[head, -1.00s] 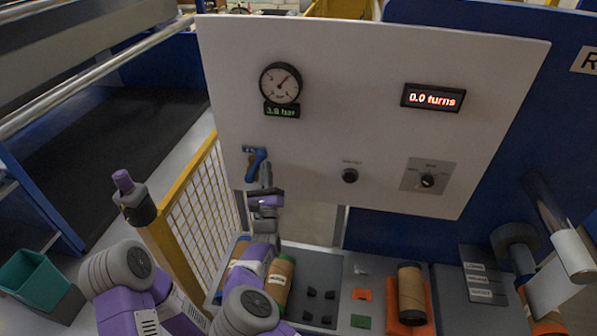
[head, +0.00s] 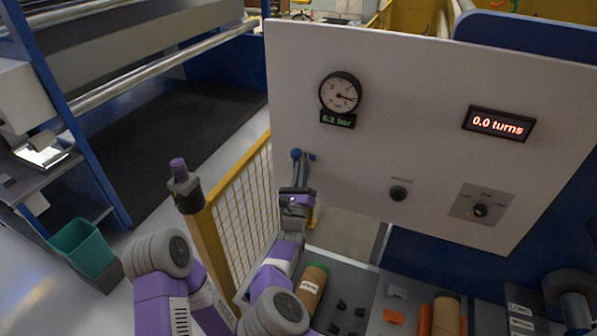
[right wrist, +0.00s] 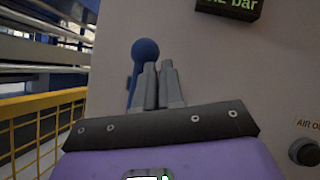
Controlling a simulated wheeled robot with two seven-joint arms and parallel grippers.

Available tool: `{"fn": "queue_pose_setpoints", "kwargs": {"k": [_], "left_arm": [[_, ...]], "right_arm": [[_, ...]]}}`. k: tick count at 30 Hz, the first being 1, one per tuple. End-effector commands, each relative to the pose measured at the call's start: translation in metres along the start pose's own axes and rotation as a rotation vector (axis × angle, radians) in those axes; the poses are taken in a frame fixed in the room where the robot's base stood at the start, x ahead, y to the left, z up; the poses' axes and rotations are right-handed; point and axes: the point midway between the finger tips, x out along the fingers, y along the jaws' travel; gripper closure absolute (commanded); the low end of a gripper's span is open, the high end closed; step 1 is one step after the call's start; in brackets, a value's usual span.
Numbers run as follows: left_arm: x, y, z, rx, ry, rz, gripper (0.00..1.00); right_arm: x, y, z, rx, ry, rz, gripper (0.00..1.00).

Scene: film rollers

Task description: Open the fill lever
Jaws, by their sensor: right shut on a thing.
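The fill lever (head: 297,154) is blue with a round knob and sits at the lower left of the white panel, below the gauge. My right gripper (head: 298,180) is at the lever, its fingers shut on it. In the right wrist view the lever's knob (right wrist: 145,51) stands just behind and left of the close-set fingertips (right wrist: 160,85). The fingers and jaw body hide most of the handle. The round pressure gauge (head: 340,93) has a green readout (head: 338,120) that looks like 6.2 bar. My left gripper is not in view.
The white panel (head: 420,110) also carries a 0.0 turns display (head: 499,123), a black knob (head: 398,193) and a rotary switch (head: 480,210). A yellow mesh fence (head: 245,200) stands left of the lever.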

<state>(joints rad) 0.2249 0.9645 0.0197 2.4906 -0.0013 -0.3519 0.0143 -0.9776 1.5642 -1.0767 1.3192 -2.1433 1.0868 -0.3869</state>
Motion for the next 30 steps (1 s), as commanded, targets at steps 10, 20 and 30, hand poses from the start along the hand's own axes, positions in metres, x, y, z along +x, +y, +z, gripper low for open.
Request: {"fn": "queue_pose_setpoints", "kwargs": {"k": [10,20,30], "left_arm": [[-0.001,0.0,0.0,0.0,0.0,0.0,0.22],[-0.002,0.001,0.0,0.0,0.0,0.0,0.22],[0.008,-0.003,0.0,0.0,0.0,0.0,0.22]], "right_arm": [[0.008,-0.007,0.011,0.009,-0.024,-0.018,1.0],[-0.02,-0.016,-0.018,0.006,-0.01,0.005,1.0],[-0.079,-0.033,-0.015,0.007,-0.006,0.009,1.0]]}}
